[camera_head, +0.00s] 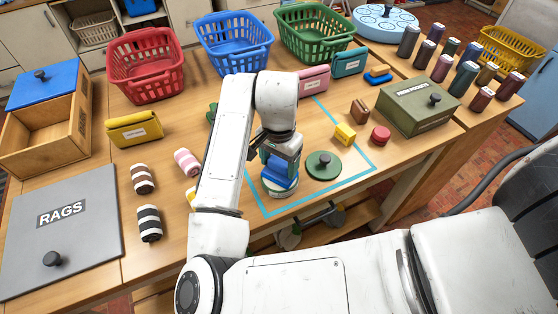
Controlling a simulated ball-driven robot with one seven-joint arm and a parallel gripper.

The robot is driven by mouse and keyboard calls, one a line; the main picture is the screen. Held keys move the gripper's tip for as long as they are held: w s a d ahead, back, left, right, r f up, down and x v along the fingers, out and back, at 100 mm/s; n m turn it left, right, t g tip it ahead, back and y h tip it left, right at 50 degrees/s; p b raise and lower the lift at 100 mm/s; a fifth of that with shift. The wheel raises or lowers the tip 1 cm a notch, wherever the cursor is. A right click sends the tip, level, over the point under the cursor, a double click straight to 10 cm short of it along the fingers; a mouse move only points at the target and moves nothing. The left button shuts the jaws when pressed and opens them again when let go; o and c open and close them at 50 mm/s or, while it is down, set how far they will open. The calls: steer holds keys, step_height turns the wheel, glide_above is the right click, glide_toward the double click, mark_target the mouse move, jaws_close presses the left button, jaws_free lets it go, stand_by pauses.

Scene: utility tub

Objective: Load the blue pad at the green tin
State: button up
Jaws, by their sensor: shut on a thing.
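My gripper (282,158) is over the table inside the blue-taped outline, shut on the blue pad (283,178). The pad hangs below the fingers, directly over or in the mouth of a round tin (281,193). Only part of the tin's pale rim and green side shows, as the pad and gripper cover the rest. I cannot tell whether the pad touches the tin. A round green lid (323,167) with a dark knob lies on the table just right of the tin.
A yellow block (345,135), red round piece (381,135) and brown block (359,111) lie to the right, before a green lidded box (418,106). Striped rolls (149,223) and a grey RAGS lid (63,230) are left. Red, blue and green baskets stand behind.

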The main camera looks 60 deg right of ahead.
mark_target(279, 162)
step_height(279, 162, up, 7)
steer(key=p, duration=0.6)
stand_by(0.4)
steer(key=shift+f, duration=0.1)
stand_by(0.7)
